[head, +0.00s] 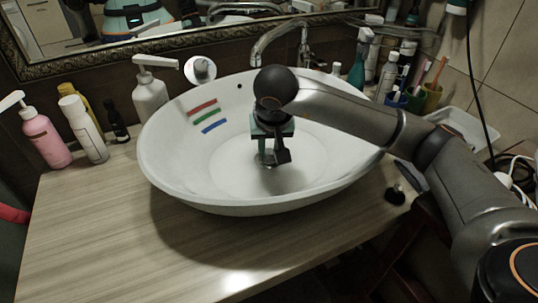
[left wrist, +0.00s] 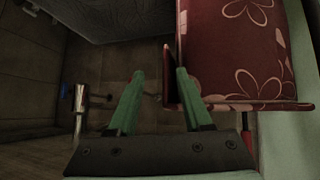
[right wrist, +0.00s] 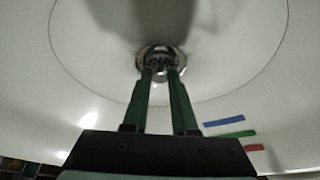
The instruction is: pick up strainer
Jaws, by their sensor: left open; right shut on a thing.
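The strainer (head: 266,160) is a small round metal piece at the bottom of the white basin (head: 170,180). In the right wrist view the strainer (right wrist: 153,54) shows as a shiny ring with dark holes, near the middle of the basin floor. My right gripper (head: 267,152) points down into the basin and is shut on the strainer; its fingertips (right wrist: 161,72) cover part of it. I cannot tell whether the strainer is clear of the basin floor. My left gripper (left wrist: 160,78) is open, outside the head view, beside a red flowered cloth-like thing (left wrist: 240,50).
A faucet (head: 280,38) stands behind the basin. Bottles, including a pink pump bottle (head: 44,140), stand at the left. Cups with toothbrushes (head: 430,92) are at the right. The wooden counter (head: 110,230) is clear in front. Red, green and blue strips (head: 208,117) mark the basin wall.

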